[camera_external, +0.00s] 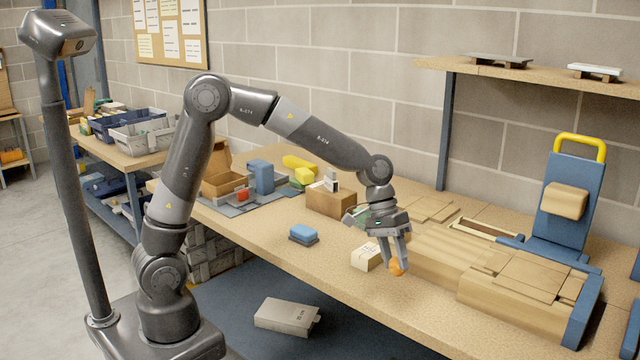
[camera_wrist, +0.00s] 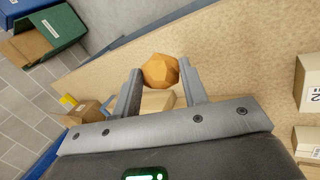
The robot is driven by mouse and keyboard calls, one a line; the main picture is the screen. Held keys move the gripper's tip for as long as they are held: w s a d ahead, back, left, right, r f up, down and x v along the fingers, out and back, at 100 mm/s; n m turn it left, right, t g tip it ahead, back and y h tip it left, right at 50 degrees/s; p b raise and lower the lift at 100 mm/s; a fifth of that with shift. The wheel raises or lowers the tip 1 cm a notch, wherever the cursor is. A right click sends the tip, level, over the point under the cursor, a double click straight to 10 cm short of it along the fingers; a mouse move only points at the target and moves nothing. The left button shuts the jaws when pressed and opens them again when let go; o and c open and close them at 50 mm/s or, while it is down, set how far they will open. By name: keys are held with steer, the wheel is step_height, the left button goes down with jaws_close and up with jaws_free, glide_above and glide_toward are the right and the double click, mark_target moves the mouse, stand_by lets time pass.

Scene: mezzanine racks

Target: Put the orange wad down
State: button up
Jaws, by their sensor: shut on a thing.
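The orange wad (camera_wrist: 160,71) is a small faceted ball between the two fingertips of my gripper (camera_wrist: 158,88) in the wrist view. My gripper is shut on it. In the external view my gripper (camera_external: 394,262) points down over the front part of the workbench (camera_external: 330,262), and the orange wad (camera_external: 397,269) shows at its fingertips. The wad is at or just above the bench top; I cannot tell whether it touches.
A pale labelled box (camera_external: 366,257) stands just left of the gripper. Stacked wooden boards (camera_external: 450,255) lie close on the right. A blue block (camera_external: 303,233) sits further left. Bare bench top lies between the block and the box. A carton (camera_external: 287,316) lies below the bench.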

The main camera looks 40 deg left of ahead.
steer(key=shift+s+d+r, duration=0.2)
steer(key=shift+s+d, duration=0.05)
steer(key=shift+d, duration=0.15)
steer(key=s+d+n+t, duration=0.1)
steer(key=s+d, duration=0.1)
steer(key=d, duration=0.8)
steer(key=s+d+n, duration=0.2)
steer(key=s+d, duration=0.1)
steer(key=d, duration=0.7)
steer(key=w+f, duration=0.2)
steer(key=w, duration=0.1)
steer(key=w+a+f, duration=0.1)
steer(key=w+f, duration=0.1)
steer(key=w, duration=0.2)
steer(key=w+f, duration=0.2)
steer(key=w, duration=0.2)
steer(key=shift+w+a+f, duration=0.1)
steer(key=shift+a+f, duration=0.1)
steer(key=shift+f, duration=2.15)
steer(key=shift+f, duration=0.1)
steer(key=o, duration=0.7)
steer(key=shift+c, duration=0.2)
